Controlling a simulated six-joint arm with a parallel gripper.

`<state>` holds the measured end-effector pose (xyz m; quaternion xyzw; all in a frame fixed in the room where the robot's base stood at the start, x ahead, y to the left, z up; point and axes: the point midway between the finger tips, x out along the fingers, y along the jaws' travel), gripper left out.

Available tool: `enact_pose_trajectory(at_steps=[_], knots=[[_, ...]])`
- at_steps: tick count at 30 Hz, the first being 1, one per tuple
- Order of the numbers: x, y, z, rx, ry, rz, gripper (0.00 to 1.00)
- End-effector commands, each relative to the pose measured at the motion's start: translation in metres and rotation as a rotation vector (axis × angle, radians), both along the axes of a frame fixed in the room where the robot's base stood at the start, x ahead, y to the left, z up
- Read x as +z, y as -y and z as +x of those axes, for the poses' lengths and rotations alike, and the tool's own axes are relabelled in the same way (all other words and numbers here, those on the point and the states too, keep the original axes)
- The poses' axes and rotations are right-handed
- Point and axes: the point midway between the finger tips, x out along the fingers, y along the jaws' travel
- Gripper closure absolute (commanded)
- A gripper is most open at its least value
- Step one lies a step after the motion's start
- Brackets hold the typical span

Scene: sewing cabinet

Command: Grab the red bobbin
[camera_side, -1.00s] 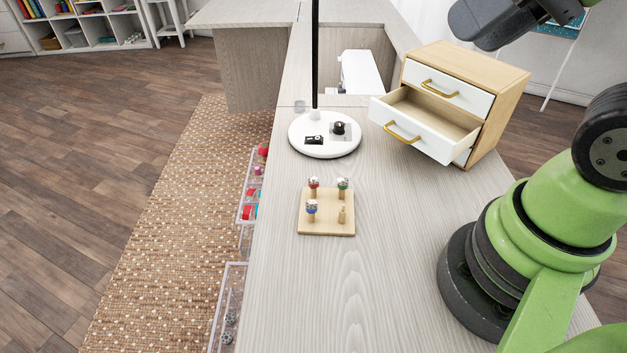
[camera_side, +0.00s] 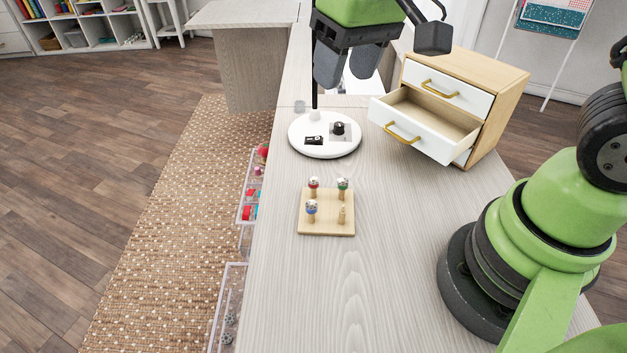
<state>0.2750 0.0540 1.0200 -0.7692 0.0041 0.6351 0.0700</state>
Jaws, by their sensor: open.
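The red bobbin (camera_side: 314,183) sits on the back left peg of a small square wooden board (camera_side: 328,228). A green bobbin (camera_side: 342,184) is on the back right peg and a blue bobbin (camera_side: 311,206) is on the front left peg. The front right peg (camera_side: 342,215) is bare. My gripper (camera_side: 347,72) is at the top of the view, pointing down, with its two dark fingers apart and nothing between them. It is beyond the board, high above the white lamp base and clear of the bobbins.
A black lamp pole (camera_side: 315,95) rises from a white round base (camera_side: 325,149) bearing small black parts. A wooden cabinet (camera_side: 497,100) with a pulled-out drawer (camera_side: 425,130) stands right. Clear bins (camera_side: 247,190) hang off the left edge. The tabletop (camera_side: 385,260) around the board is clear.

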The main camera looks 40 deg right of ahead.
Motion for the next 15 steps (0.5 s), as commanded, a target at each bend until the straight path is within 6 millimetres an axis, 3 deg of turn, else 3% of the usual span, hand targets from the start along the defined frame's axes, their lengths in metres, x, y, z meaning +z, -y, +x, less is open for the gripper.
enact_pose_trajectory(at_steps=[1,6,15], knots=[[-0.019,-0.005,0.01,0.029,-0.046,-0.019,0.49],[-0.068,-0.017,0.029,0.101,-0.139,-0.071,0.49],[-0.11,-0.022,0.035,0.142,-0.194,-0.099,0.49]])
